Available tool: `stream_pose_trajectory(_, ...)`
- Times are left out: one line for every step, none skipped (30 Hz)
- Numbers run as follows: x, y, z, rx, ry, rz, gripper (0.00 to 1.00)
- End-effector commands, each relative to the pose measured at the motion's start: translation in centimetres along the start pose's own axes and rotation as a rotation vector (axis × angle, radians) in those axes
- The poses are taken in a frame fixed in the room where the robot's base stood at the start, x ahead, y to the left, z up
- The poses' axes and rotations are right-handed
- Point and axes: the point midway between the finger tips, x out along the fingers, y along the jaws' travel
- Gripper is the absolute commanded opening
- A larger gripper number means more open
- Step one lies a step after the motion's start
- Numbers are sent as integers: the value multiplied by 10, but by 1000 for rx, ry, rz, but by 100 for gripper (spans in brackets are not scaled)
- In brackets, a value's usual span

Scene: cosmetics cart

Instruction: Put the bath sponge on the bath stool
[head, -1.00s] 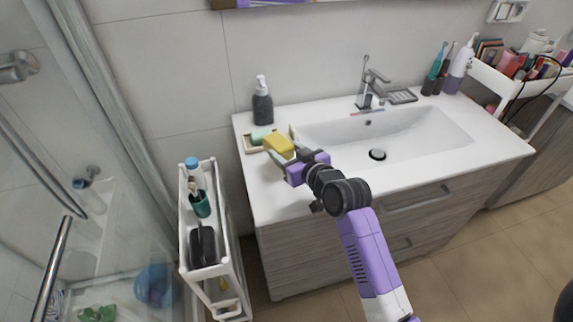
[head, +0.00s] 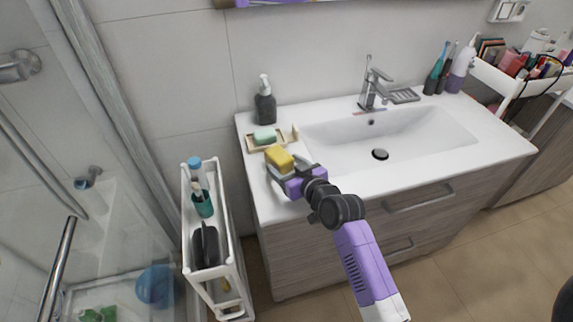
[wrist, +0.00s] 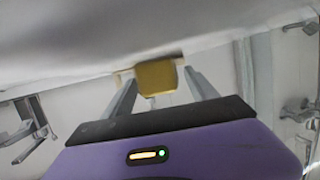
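The yellow bath sponge (head: 279,158) is between the fingertips of my gripper (head: 284,168), above the left front part of the white sink counter. In the wrist view the sponge (wrist: 157,76) sits between the two grey fingers of my gripper (wrist: 160,82), which appear to press on its sides. The sponge is clear of the small tray (head: 258,149) behind it. I cannot clearly make out a bath stool in either view.
Green soap (head: 265,135) lies on the tray, with a dark pump bottle (head: 265,106) behind. A narrow white cart (head: 237,262) stands left of the vanity. Further left, the glass shower enclosure shows a blue ball (head: 154,286) and a green item (head: 98,314) low down.

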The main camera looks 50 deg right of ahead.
Motion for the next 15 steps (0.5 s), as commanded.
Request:
stream_pose_trajectory(0, 0, 0, 0, 0, 0, 74)
stream_pose_trajectory(0, 0, 0, 0, 0, 0, 74)
stream_pose_trajectory(0, 0, 0, 0, 0, 0, 74)
stream_pose_trajectory(0, 0, 0, 0, 0, 0, 74)
stream_pose_trajectory(0, 0, 0, 0, 0, 0, 74)
stream_pose_trajectory(0, 0, 0, 0, 0, 0, 74)
stream_pose_trajectory(0, 0, 0, 0, 0, 0, 74)
stream_pose_trajectory(0, 0, 0, 0, 0, 0, 74)
stream_pose_trajectory(0, 0, -1, 0, 0, 0, 74)
stream_pose_trajectory(0, 0, -2, 0, 0, 1, 74)
stream_pose_trajectory(-1, 0, -3, 0, 0, 1, 74)
stream_pose_trajectory(-2, 1, -5, 0, 0, 1, 74)
stream_pose_trajectory(-3, 1, -6, 0, 0, 1, 74)
stream_pose_trajectory(-6, 0, -2, 1, -1, 1, 74)
stream_pose_trajectory(-12, 0, -2, 1, -1, 0, 74)
